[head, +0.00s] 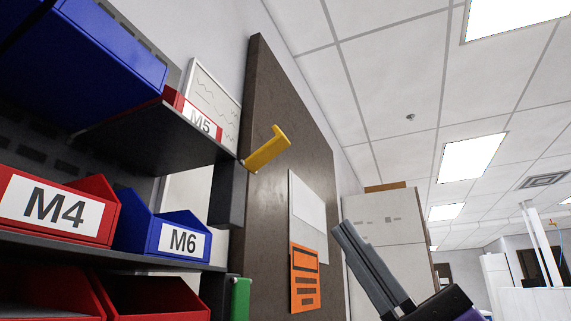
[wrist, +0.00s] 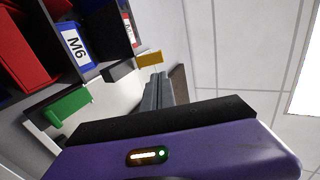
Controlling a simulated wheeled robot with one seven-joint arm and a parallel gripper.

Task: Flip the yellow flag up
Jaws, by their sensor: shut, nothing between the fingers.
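The yellow flag (head: 266,149) sticks out from the end of the upper shelf edge, tilted up to the right with a bent tip. It also shows in the wrist view (wrist: 150,59), just beyond my fingertips. My gripper (head: 343,229) is at the lower right in the head view, its grey fingers shut together and empty, pointing up and left. It is apart from the flag in the head view, to the right and below it. The wrist view shows the fingers (wrist: 158,82) just below the flag; whether they touch it there I cannot tell.
A green flag (head: 240,298) hangs at the lower shelf end. Red and blue bins, such as the M4 bin (head: 110,207) and M6 bin (head: 160,222), fill the shelves at left. A brown board (head: 262,100) with an orange sheet (head: 305,278) stands behind. The upper right is open.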

